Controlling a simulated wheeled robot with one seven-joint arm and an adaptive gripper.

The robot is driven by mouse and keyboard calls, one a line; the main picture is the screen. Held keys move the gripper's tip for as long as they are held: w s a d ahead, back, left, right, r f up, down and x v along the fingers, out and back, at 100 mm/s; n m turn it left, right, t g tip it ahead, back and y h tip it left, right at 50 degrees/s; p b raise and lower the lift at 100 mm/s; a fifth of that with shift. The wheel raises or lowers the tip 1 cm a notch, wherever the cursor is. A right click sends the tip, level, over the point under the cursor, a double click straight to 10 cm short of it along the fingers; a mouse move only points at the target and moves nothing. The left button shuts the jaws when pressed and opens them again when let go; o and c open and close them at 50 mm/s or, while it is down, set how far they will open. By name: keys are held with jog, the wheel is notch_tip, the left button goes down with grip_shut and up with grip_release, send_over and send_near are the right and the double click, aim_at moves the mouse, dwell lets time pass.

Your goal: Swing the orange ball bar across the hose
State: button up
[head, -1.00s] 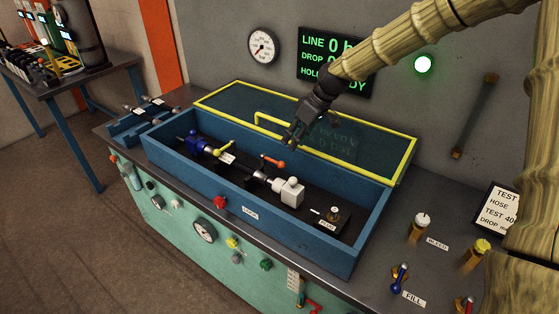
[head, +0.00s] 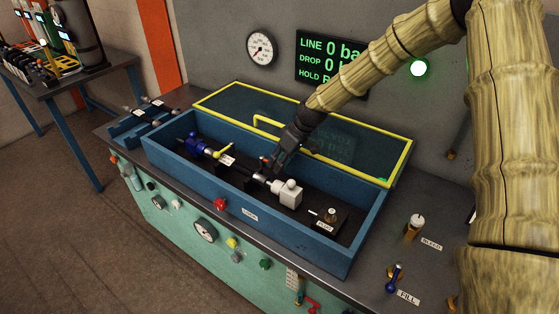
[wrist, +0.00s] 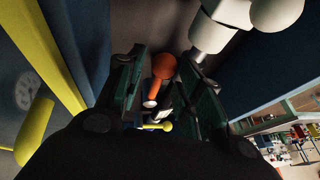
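The orange ball bar (wrist: 162,75) lies between the two fingers of my gripper (wrist: 166,88) in the wrist view, its round ball end toward the fingertips. Slim gaps show beside the ball, so the fingers look open around it, not closed on it. In the head view my gripper (head: 273,165) reaches down into the blue trough and hides most of the orange bar (head: 264,159). The hose (head: 240,168) runs along the trough between a blue fitting (head: 197,145) and a white block (head: 288,193).
The blue trough (head: 362,231) has raised walls around the work. Its clear lid with a yellow frame (head: 345,172) and handle stands open behind, close to my gripper. A yellow lever (head: 223,153) sits left of it.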

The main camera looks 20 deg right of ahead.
jog(key=shift+a+f, duration=0.1)
jog(key=shift+f, duration=0.1)
jog(key=shift+c, duration=0.2)
grip_shut()
